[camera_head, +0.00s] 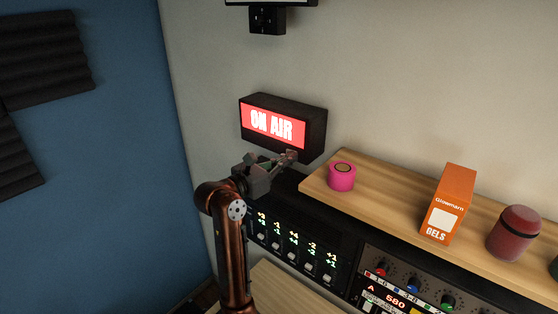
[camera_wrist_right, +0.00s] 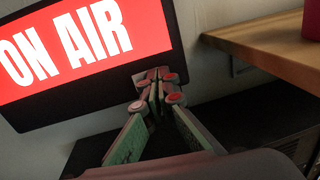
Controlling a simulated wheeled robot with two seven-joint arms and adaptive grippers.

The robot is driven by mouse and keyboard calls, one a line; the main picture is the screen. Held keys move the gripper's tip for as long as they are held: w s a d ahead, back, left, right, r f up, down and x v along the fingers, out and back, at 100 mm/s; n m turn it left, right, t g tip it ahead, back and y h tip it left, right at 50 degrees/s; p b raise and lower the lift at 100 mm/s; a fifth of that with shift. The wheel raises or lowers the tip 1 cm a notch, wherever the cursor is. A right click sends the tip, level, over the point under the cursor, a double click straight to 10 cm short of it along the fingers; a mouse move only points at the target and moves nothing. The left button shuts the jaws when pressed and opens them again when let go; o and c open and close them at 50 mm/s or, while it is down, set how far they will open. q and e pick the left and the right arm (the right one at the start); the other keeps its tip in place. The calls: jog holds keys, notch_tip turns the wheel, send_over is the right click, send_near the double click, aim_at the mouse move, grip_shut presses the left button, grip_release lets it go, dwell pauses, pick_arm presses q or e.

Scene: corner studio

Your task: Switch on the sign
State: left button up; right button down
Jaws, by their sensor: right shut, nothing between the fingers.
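The sign (camera_head: 272,123) is a black box on the wall in the head view. Its red face glows and reads "ON AIR". It also fills the upper left of the right wrist view (camera_wrist_right: 80,45), lit red. My right gripper (camera_head: 291,156) is at the sign's lower right edge in the head view. Its fingers are shut and empty. In the right wrist view the fingertips (camera_wrist_right: 158,78) overlap the sign's lower right corner; I cannot tell whether they touch it. No switch is visible; the fingers may hide it. My left gripper is not in view.
A wooden shelf (camera_head: 392,201) right of the gripper holds a pink roll (camera_head: 342,177), an orange box (camera_head: 449,205) and a dark red canister (camera_head: 513,233). Below are a black panel with lit numbers (camera_head: 294,246) and a control unit with coloured knobs (camera_head: 414,285).

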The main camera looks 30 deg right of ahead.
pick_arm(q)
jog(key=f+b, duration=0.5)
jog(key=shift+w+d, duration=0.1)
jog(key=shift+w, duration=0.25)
pick_arm(e)
jog(key=s+a, duration=0.2)
jog(key=a, duration=0.4)
jog(key=s+a, duration=0.3)
jog(key=a, duration=0.3)
jog(key=shift+s+a, duration=0.35)
jog(key=shift+a, duration=0.05)
